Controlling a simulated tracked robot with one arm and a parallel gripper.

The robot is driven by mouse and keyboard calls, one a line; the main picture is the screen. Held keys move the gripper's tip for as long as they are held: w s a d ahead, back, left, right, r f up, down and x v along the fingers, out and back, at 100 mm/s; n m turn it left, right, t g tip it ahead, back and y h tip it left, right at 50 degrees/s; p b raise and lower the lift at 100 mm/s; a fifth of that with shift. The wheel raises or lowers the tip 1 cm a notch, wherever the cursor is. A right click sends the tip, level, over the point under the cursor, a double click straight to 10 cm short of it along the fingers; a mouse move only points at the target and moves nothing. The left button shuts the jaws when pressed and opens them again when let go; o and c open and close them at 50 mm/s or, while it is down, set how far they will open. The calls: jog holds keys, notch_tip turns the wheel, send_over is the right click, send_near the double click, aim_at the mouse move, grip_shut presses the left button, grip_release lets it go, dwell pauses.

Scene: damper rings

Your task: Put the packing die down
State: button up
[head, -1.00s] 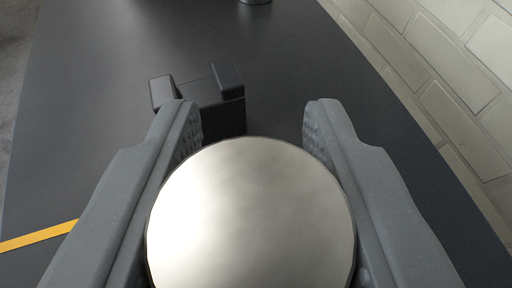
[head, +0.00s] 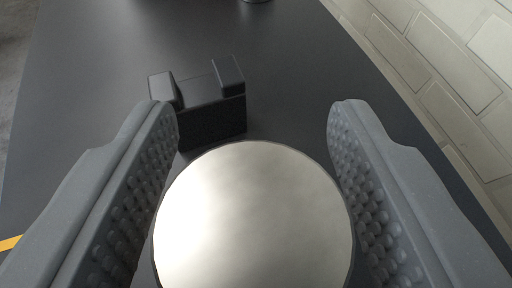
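The packing die appears to be the round, silvery metal piece (head: 254,215) at the bottom centre of the head view. Its flat shiny top faces me. My gripper (head: 252,125) is open, with one grey, studded finger on each side of the die. The inner pads show, and a gap shows between the die and the upper part of each finger. The die's underside is hidden, so what it rests on cannot be told.
A black block with two raised lugs (head: 212,118) stands on the dark table (head: 290,75) just beyond the die, near the left fingertip. A small metal object (head: 256,1) is cut off at the top edge. A pale brick wall (head: 440,60) runs along the right. A yellow stripe (head: 10,243) shows at far left.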

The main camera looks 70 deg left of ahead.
jog(key=shift+o, duration=0.4)
jog(key=p+v, duration=0.1)
jog(key=v, duration=0.6)
jog(key=shift+d, duration=0.25)
jog(key=shift+s, duration=0.1)
grip_shut()
dwell(1.2)
